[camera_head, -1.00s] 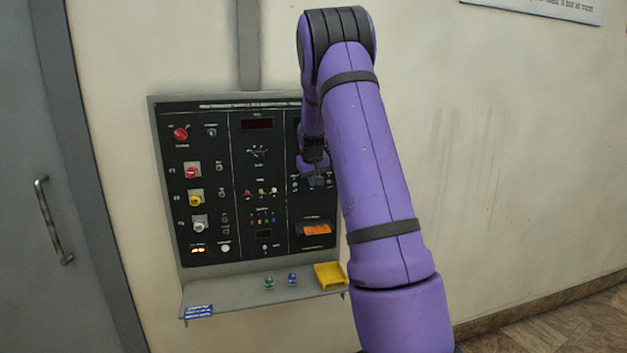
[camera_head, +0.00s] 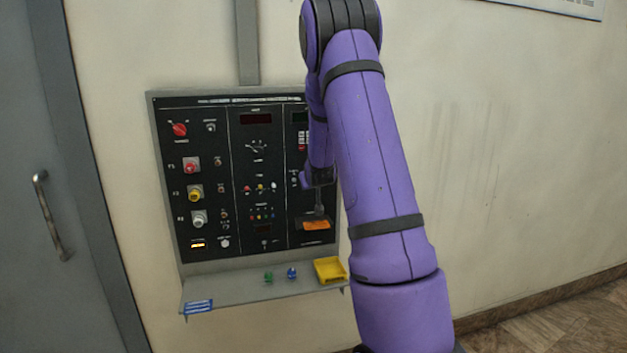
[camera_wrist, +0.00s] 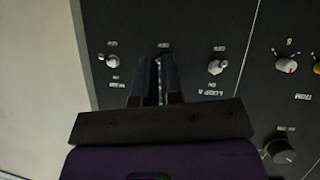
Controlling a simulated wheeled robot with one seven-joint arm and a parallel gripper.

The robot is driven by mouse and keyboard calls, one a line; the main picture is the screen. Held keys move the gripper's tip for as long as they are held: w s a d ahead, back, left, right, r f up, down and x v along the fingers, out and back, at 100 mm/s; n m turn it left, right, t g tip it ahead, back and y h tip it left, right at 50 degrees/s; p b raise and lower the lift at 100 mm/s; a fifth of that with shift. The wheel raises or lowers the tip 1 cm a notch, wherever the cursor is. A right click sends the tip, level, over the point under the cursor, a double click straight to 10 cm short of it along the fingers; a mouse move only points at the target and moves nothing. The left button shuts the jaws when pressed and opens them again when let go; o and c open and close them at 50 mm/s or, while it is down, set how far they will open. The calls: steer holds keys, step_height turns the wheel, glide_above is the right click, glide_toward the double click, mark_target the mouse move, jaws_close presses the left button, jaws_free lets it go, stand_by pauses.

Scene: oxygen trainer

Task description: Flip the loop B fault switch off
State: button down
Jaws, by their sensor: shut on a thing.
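The black control panel (camera_head: 210,215) hangs on the wall in the head view. My gripper (camera_head: 319,208) is at its lower right, just above the orange display. In the wrist view, upside down, a row of toggle switches shows. My gripper (camera_wrist: 161,62) is shut on a thin, light toggle lever (camera_wrist: 161,80) in the middle of this row, mostly hidden between the dark fingers. The lever's label is covered by my gripper, and its position cannot be told. The loop A switch (camera_wrist: 216,67) stands to the right, and another toggle switch (camera_wrist: 112,60) to the left.
A ledge (camera_head: 235,292) under the panel holds a yellow tray (camera_head: 330,270), a green piece (camera_head: 268,277) and a blue piece (camera_head: 292,273). In the wrist view, a dark knob (camera_wrist: 282,150) and a white knob (camera_wrist: 286,65) lie to the right.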

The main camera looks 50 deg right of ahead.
steer(key=shift+f+t+h, duration=0.45)
steer(key=shift+t+h, duration=0.25)
steer(key=shift+t, duration=0.3)
steer(key=c, duration=1.5)
jaws_free()
steer(key=shift+c, duration=0.2)
steer(key=v, duration=1)
steer(key=shift+s+a, duration=0.3)
steer(key=shift+a, duration=0.1)
